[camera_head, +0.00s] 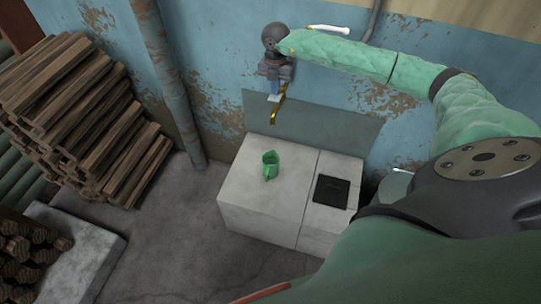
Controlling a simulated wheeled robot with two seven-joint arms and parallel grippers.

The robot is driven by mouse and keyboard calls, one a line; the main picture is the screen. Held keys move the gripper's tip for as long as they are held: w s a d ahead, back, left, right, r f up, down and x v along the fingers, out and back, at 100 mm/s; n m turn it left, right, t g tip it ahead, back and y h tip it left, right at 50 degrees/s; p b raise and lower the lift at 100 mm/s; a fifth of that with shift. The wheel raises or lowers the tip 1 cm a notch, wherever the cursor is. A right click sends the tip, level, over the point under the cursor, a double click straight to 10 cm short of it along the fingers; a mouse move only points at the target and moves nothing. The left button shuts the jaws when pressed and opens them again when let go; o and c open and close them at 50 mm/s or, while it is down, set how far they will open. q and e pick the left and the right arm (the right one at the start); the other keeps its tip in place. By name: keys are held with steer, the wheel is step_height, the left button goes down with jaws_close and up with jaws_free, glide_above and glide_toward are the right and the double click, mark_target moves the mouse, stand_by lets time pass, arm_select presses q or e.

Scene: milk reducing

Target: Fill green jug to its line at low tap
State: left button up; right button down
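The green jug (269,168) stands upright on a pale stone block, below and slightly left of the tap. The brass tap (279,106) comes out from the grey panel on the wall, with its spout pointing down. My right gripper (275,88) is at the top of the tap, at a small blue part that may be its handle. Its fingers are too small to show whether they are open or shut. The jug's line and any liquid inside cannot be made out. My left gripper is not in view.
A dark square plate (331,191) lies on the block's right part. A vertical pipe (171,85) runs down the wall on the left. Stacked firewood (85,120) fills the left side. The grey floor (170,250) in front is clear.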

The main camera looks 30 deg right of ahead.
steer(key=shift+f+b, duration=1.15)
steer(key=shift+f, duration=0.65)
steer(key=shift+r, duration=0.2)
stand_by(1.0)
steer(key=shift+r, duration=0.5)
stand_by(1.2)
step_height(320, 180, up, 7)
steer(key=p, duration=0.2)
steer(key=shift+p, duration=0.4)
